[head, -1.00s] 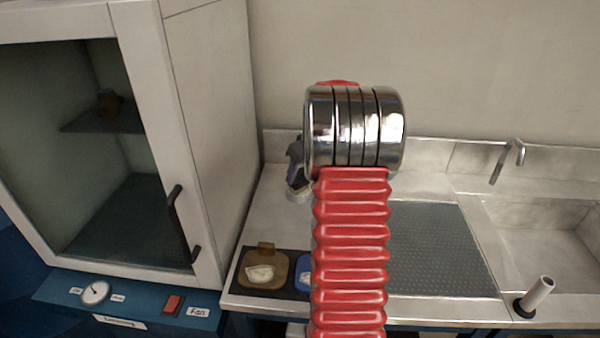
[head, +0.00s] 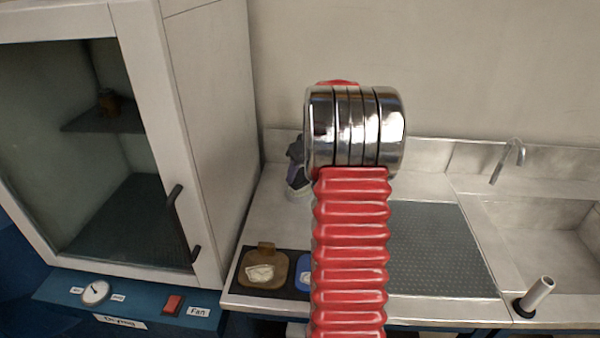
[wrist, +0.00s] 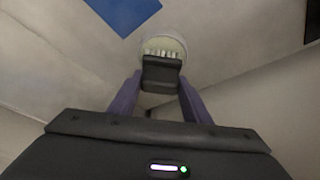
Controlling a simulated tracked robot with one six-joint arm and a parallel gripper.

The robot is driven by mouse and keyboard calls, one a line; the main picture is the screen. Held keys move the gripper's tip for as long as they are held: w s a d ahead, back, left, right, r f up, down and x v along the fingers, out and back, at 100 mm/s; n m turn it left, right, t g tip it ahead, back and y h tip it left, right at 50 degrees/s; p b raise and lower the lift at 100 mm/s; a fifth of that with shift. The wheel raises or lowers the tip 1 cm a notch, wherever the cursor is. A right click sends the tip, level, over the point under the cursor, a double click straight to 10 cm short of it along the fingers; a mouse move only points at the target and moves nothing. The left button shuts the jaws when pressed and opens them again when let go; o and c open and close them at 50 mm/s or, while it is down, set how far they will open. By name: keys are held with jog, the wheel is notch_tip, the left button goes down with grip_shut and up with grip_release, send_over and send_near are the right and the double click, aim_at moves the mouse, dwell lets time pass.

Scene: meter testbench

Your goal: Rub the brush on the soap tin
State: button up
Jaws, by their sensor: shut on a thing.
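My gripper (wrist: 159,84) has purple fingers and is shut on the dark brush (wrist: 161,66) in the wrist view. The brush's pale bristles (wrist: 163,46) point at a round, pale-rimmed container, seemingly the soap tin (wrist: 172,36). The bristles overlap its opening; I cannot tell whether they touch anything inside. In the head view my gripper (head: 296,163) is a small purple-grey shape at the back of the counter, left of my red arm. The round container is barely visible below it, and my arm hides part of this area.
On the counter's front left, a dark mat (head: 245,262) bears a brown dish (head: 263,270) and a blue one (head: 304,273) partly behind my arm. A cabinet (head: 208,110) stands at left. A grey ribbed mat (head: 435,250), sink (head: 550,240) and tap (head: 510,155) are at right.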

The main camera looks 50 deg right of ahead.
aim_at(300, 171)
jog(key=shift+r, duration=3.45)
jog(key=shift+s, duration=0.15)
